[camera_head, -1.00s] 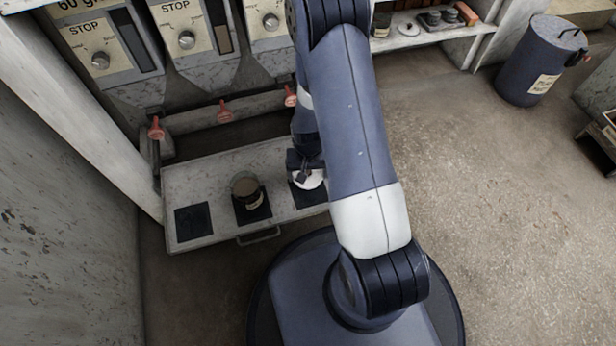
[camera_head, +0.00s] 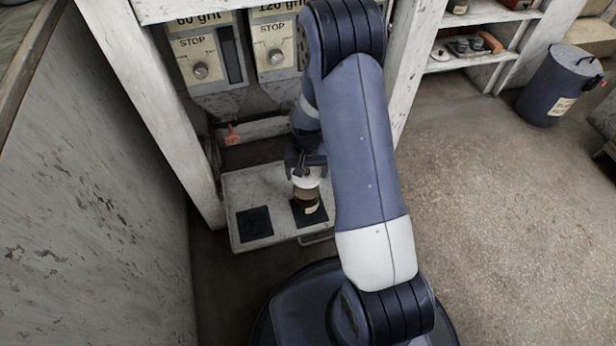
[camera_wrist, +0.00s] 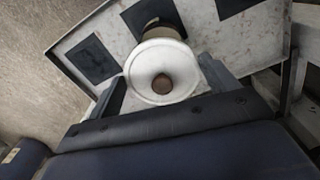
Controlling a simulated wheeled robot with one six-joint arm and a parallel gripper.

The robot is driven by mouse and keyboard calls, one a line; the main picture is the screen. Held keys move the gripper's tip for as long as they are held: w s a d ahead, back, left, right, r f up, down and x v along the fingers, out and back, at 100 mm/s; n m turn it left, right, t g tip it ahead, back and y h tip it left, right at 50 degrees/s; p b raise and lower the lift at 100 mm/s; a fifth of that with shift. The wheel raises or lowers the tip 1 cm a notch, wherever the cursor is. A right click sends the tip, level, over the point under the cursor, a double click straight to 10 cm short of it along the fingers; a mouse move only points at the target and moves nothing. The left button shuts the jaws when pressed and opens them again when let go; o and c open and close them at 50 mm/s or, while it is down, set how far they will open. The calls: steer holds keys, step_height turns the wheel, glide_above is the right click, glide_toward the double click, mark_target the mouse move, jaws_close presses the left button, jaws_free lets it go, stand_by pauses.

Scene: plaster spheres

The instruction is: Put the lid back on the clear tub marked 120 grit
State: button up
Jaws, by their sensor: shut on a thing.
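The clear tub (camera_head: 305,200) stands upright on a black pad on the grey shelf, with brownish contents and a pale label too small to read. My gripper (camera_head: 306,170) is shut on the white lid (camera_head: 308,181), which is just over the tub's top in the head view. In the wrist view the lid (camera_wrist: 150,62) is a pale round disc with a brown knob, between the two fingers of my gripper (camera_wrist: 162,85). The tub (camera_wrist: 163,27) shows partly behind it, its mouth hidden. I cannot tell whether lid and rim touch.
The shelf (camera_head: 240,190) also bears an empty black pad (camera_head: 255,222) left of the tub. Hoppers marked 60 grit (camera_head: 203,60) and 120 grit (camera_head: 272,50) hang above, with a red handle (camera_head: 232,135) below. A white post stands at left. A blue bin (camera_head: 556,88) is far right.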

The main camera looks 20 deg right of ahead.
mark_target(307, 191)
steer(key=shift+f+b, duration=2.3)
steer(key=shift+f, duration=0.9)
steer(key=shift+f, duration=0.15)
steer(key=o, duration=0.9)
steer(key=shift+r+p, duration=2.3)
steer(key=shift+r, duration=1.25)
steer(key=shift+c, duration=0.7)
